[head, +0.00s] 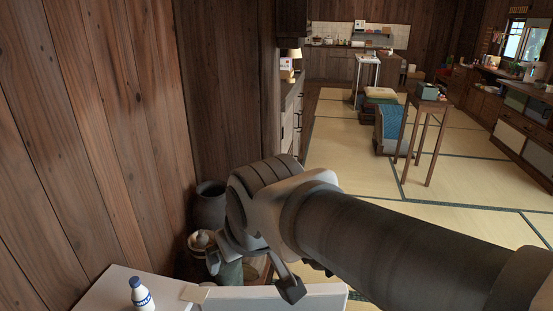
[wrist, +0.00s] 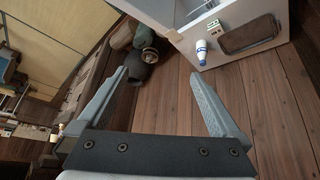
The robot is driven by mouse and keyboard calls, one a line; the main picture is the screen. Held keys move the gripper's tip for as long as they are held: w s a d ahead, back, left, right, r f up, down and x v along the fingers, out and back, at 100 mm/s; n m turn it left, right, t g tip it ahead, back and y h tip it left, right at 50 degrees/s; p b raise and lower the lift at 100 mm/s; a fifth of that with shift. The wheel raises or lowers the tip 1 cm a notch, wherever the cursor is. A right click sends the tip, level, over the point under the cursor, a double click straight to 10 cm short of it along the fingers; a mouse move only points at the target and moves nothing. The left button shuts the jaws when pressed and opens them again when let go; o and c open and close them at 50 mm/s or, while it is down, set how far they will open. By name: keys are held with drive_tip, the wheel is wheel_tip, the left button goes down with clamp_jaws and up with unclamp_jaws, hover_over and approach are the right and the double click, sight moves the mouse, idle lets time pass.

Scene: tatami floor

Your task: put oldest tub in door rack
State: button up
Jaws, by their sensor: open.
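No tub can be made out in either view. A white, fridge-like cabinet (head: 103,287) stands at the bottom left of the head view, its top showing; it is at the upper right of the wrist view (wrist: 188,46). A white panel (head: 300,298), perhaps its open door, stands at the bottom of the head view. A door rack cannot be made out.
A white bottle with a blue cap (head: 141,294) stands on the cabinet top, near a brown tray (wrist: 249,35). A dark pot (head: 209,206) and a lidded jar (head: 202,241) stand by the plank wall. A tall wooden stand (head: 430,120) is farther back; tatami between is clear.

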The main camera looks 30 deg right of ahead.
drive_tip(key=s+a, duration=0.1)
drive_tip(key=s, duration=0.4)
drive_tip(key=w+a+f+n+g+b, duration=0.1)
drive_tip(key=w+a+f+n, duration=0.1)
drive_tip(key=w+a+f, duration=0.35)
drive_tip(key=w+a+f+n+g+b, duration=0.1)
drive_tip(key=w+a+f+n+g, duration=0.1)
drive_tip(key=w, duration=0.7)
drive_tip(key=w+a+f+n+g+b, duration=0.1)
drive_tip(key=w+a+f+n, duration=0.2)
drive_tip(key=w, duration=0.5)
drive_tip(key=w+a+f+n+g, duration=0.1)
drive_tip(key=w+a+f, duration=0.2)
drive_tip(key=a+f, duration=0.45)
drive_tip(key=w+a+f+n+g, duration=0.1)
drive_tip(key=w+a+f, duration=0.25)
drive_tip(key=f, duration=0.65)
drive_tip(key=f+b, duration=0.1)
drive_tip(key=f, duration=0.2)
drive_tip(key=f+b, duration=0.2)
drive_tip(key=f, duration=0.2)
drive_tip(key=f+b, duration=0.2)
drive_tip(key=f, duration=0.2)
drive_tip(key=shift+s+a+f, duration=0.1)
drive_tip(key=shift+s+f, duration=0.05)
drive_tip(key=shift+s, duration=0.25)
drive_tip(key=shift+f+b, duration=1.3)
drive_tip(key=shift+f, duration=1.65)
